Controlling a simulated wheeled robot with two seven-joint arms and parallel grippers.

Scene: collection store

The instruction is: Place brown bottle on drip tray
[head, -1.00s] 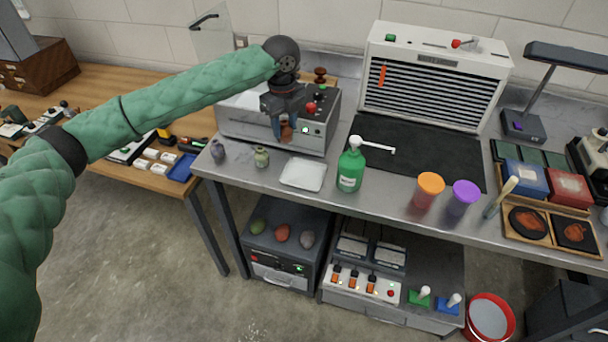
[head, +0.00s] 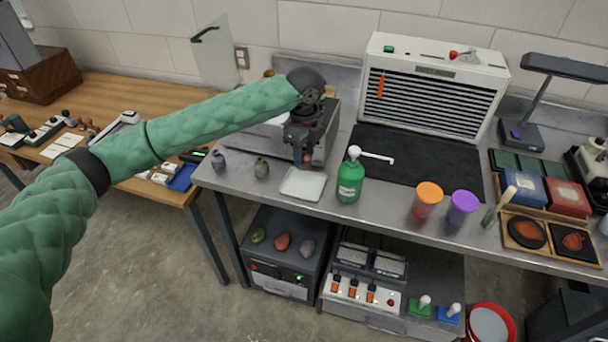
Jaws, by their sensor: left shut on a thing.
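My left gripper (head: 303,146) is shut on the small brown bottle (head: 307,161), which is mostly hidden by the fingers. It holds the bottle upright, as far as I can tell, over the back edge of the white square drip tray (head: 293,191). Whether the bottle touches the tray is hard to tell. The tray lies flat and empty near the front of the steel bench. My right gripper is out of view.
A green pump bottle (head: 350,178) stands just right of the tray. A grey vase (head: 218,161) and an olive vase (head: 262,167) stand to its left. A grey machine (head: 262,135) is behind. Orange (head: 428,196) and purple (head: 462,207) cups stand further right.

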